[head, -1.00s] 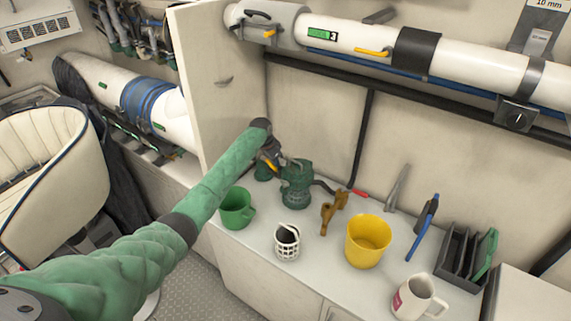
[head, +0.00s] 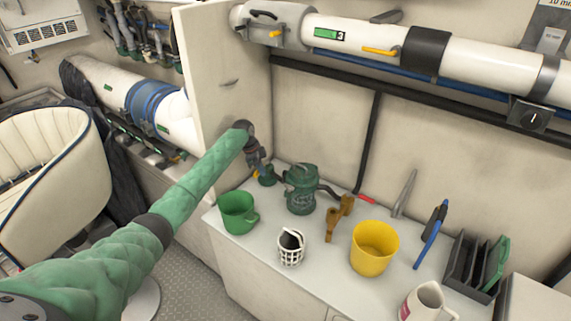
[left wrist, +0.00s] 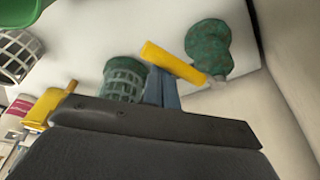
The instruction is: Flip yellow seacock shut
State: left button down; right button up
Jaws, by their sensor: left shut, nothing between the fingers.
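The yellow seacock has a mottled green body (head: 267,178) at the back left of the white counter, against the wall. In the left wrist view its body (left wrist: 209,46) is at upper right, and its yellow lever (left wrist: 172,61) slants from the body up to the left. My left gripper (head: 257,168) is over the seacock in the head view. In the left wrist view the fingers of my left gripper (left wrist: 161,84) are shut, empty, and right beside the lever. I cannot tell whether they touch it. My right gripper is not in view.
A green strainer (head: 300,190) stands close right of the seacock, with a red-tipped lever (head: 366,198) beyond. A green mug (head: 238,212), white basket (head: 291,247), bronze fitting (head: 334,222) and yellow cup (head: 374,248) stand nearer. A cream panel (head: 222,80) rises behind my arm.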

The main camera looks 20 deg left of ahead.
pick_arm(q)
jog(key=shift+a, duration=0.75)
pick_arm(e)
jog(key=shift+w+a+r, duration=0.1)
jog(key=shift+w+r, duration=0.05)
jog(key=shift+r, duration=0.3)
pick_arm(q)
jog(key=shift+a, duration=0.1)
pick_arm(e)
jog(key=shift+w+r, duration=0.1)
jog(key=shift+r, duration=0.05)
